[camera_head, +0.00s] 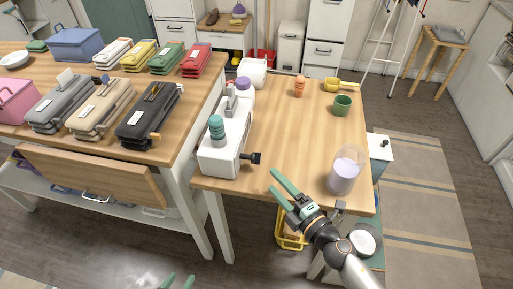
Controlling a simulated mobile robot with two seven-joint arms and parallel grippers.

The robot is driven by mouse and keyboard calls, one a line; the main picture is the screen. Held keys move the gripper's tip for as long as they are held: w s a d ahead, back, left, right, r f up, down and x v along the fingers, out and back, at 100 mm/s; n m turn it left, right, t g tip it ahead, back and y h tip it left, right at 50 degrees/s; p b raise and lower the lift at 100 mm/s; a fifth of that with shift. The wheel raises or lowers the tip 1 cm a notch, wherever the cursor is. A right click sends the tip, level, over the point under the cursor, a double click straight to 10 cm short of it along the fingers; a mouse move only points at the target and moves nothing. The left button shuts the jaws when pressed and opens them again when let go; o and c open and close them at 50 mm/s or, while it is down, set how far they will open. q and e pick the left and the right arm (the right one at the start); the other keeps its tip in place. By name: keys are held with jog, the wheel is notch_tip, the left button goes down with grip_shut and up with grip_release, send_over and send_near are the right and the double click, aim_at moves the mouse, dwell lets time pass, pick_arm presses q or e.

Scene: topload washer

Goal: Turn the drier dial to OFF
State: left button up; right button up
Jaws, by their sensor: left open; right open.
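I cannot make out a drier or a marked dial in this view. A white machine (218,155) with teal and purple spools stands on the left of the near wooden table, with a black knob (251,158) on its right side. A small white box (378,158) with a dark knob (385,143) stands beyond the table's right edge. My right gripper (271,180) is open and empty at the table's front edge, to the right of and below the black knob, apart from it. My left gripper (178,281) is open at the bottom edge, only its fingertips showing.
A glass jar of lilac contents (343,178), a green mug (342,106), a yellow scoop (339,85) and an orange spool (299,87) stand on the wooden table (290,135). Its middle is clear. The left table holds several binder-like cases (148,114). A stool (445,38) stands back right.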

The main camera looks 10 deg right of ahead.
aim_at(255, 160)
jog(key=x, duration=1.1)
jog(key=shift+w+a+b, duration=0.2)
jog(key=shift+w+b, duration=0.05)
jog(key=shift+b, duration=0.1)
jog(key=shift+c, duration=0.4)
grip_shut()
